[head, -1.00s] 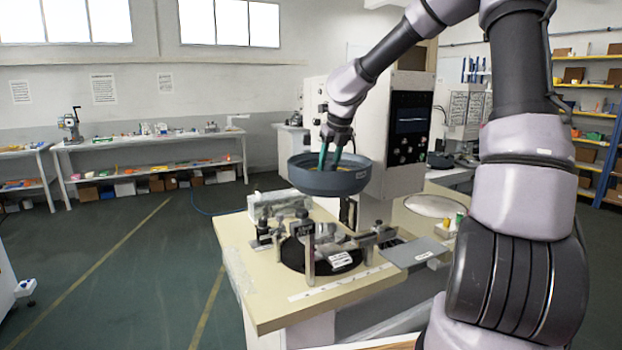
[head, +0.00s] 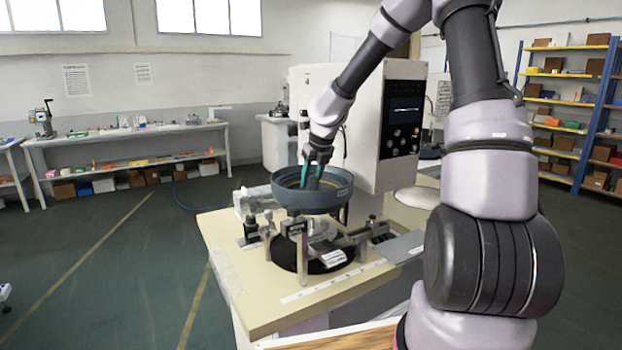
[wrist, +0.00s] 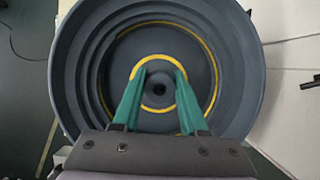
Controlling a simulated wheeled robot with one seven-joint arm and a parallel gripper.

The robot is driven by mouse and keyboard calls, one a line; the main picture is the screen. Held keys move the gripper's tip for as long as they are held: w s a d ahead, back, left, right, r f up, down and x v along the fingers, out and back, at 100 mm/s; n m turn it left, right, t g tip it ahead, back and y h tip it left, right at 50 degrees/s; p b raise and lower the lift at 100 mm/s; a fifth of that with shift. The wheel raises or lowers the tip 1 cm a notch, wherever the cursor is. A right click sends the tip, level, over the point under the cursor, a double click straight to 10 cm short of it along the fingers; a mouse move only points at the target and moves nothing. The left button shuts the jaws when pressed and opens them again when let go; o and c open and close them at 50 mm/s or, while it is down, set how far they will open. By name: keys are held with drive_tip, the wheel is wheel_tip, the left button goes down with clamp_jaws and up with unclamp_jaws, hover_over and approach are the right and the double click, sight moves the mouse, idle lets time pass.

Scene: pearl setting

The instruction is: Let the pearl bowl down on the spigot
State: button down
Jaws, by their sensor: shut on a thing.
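The pearl bowl (head: 328,203) is a round, dark blue-grey bowl with stepped walls and yellow rings inside. In the wrist view my gripper (wrist: 160,82) is shut on the central hub, which has a yellow ring and a dark hole. The bowl (wrist: 78,75) fills most of that view. I do not see the spigot; the bowl hides what is under its middle. I cannot tell whether the bowl touches anything below.
A grey plate (head: 400,246) lies at the right on the cream bench top (head: 262,312). A tall machine cabinet (head: 400,125) stands close behind. The floor at the left is clear.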

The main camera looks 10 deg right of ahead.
drive_tip(key=shift+f, duration=3.05)
drive_tip(key=shift+f, duration=0.2)
drive_tip(key=shift+f, duration=0.35)
drive_tip(key=shift+f, duration=0.35)
drive_tip(key=shift+f, duration=0.55)
drive_tip(key=shift+f, duration=0.1)
drive_tip(key=shift+f, duration=0.35)
drive_tip(key=shift+f, duration=0.3)
idle(0.4)
drive_tip(key=shift+c, duration=1.8)
unclamp_jaws()
